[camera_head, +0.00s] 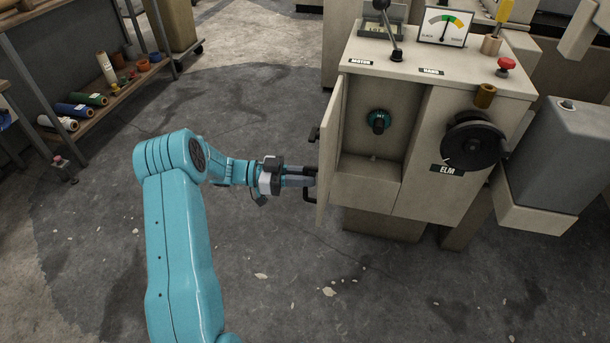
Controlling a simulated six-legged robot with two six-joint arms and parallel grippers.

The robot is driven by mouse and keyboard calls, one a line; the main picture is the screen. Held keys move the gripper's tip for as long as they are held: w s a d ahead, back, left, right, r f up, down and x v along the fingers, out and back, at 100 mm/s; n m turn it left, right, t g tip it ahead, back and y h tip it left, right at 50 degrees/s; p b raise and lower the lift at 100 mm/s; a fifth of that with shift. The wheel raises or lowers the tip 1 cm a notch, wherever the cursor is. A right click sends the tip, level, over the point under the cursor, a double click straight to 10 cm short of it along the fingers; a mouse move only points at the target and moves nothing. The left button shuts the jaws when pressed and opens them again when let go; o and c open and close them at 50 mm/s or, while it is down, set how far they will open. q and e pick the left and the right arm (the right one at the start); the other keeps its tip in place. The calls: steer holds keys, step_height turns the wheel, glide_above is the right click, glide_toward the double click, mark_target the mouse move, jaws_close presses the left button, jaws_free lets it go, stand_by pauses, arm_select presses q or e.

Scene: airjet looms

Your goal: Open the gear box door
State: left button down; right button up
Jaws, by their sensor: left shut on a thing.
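The gear box (430,85) is a beige cabinet at the right of the head view. Its door (328,150) stands swung out on the left side of the compartment, seen nearly edge-on. The open compartment (385,100) shows a teal and black knob (379,121) inside. My left gripper (307,178) is shut on the door's dark handle (308,194), on the outer face of the door. The fingertips are partly hard to make out against the handle. My right gripper is not in view.
A black handwheel (473,141), a lever (394,40), a gauge (443,26) and a red button (506,65) sit on the cabinet. A shelf with spools (88,99) stands at the left. The grey floor between is clear.

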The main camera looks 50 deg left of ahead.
arm_select(q)
steer(key=shift+a+r, duration=0.2)
steer(key=shift+a, duration=0.05)
steer(key=shift+w, duration=0.1)
steer(key=c, duration=1.2)
jaws_free()
steer(key=shift+f, duration=0.1)
steer(key=p+v, duration=0.2)
steer(key=v, duration=1.4)
steer(key=shift+s+a, duration=0.1)
steer(key=shift+s, duration=0.1)
steer(key=shift+s, duration=0.1)
